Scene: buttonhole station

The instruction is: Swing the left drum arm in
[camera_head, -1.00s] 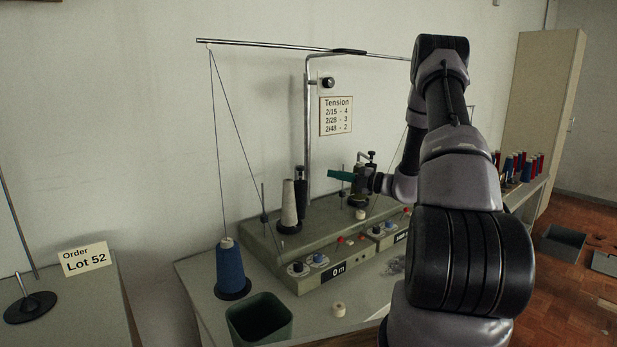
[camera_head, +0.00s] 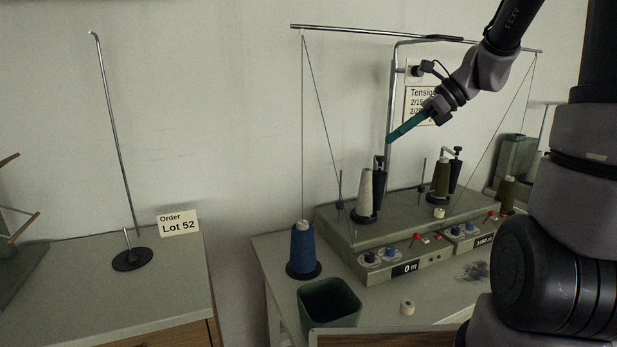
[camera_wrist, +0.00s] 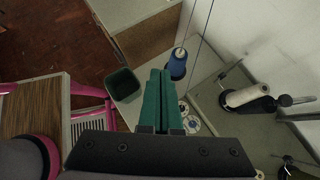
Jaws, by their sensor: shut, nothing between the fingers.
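The winder (camera_head: 365,240) stands on the table with two winding heads. At its left head a pale grey-white cone (camera_head: 365,190) stands upright, with the black left drum arm (camera_head: 380,180) close behind it on the right; I cannot tell whether they touch. In the wrist view the cone (camera_wrist: 246,96) and black arm parts (camera_wrist: 285,101) show at the right. The right head has an olive cone (camera_head: 440,178) beside its own black arm (camera_head: 456,172). My gripper (camera_head: 390,138) has teal fingers, shut and empty, above the left head and pointing down-left. The fingers also show in the wrist view (camera_wrist: 160,74).
A blue cone (camera_head: 303,252) stands at the table's left, its thread rising to the overhead rod (camera_head: 370,33). An upright metal post (camera_head: 391,110) stands just behind the gripper.

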